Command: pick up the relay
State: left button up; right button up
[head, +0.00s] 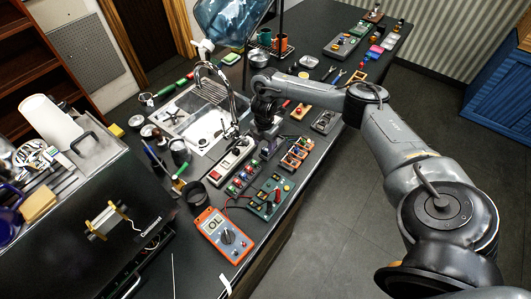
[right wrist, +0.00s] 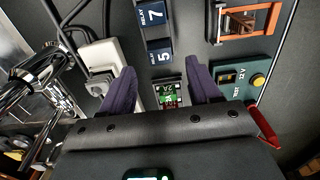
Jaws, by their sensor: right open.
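My right gripper (head: 264,132) points down over the counter among the small parts. In the right wrist view its two purple fingers (right wrist: 164,80) are open, with a gap between them. A small block (right wrist: 168,95) with a green, white-marked face shows between the fingers, apart from both; it may be the relay, but I cannot tell for sure. Dark blue blocks marked "RELAY" with a 7 (right wrist: 152,14) and a 5 (right wrist: 160,54) lie just beyond the fingertips. In the head view the arm hides part of this area. My left gripper is not in view.
A white power strip (right wrist: 98,62) lies left of the fingers, a green 12V test board (right wrist: 235,78) to the right. An orange-framed part (right wrist: 243,20) lies beyond. The sink faucet (head: 228,90) stands close by. An orange multimeter (head: 222,236) lies nearer the front.

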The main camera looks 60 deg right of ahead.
aim_at(265, 150)
jog(key=shift+f, duration=1.65)
jog(key=shift+c, duration=0.4)
jog(key=c, duration=1)
jog(key=shift+c, duration=0.2)
jog(key=shift+r, duration=0.1)
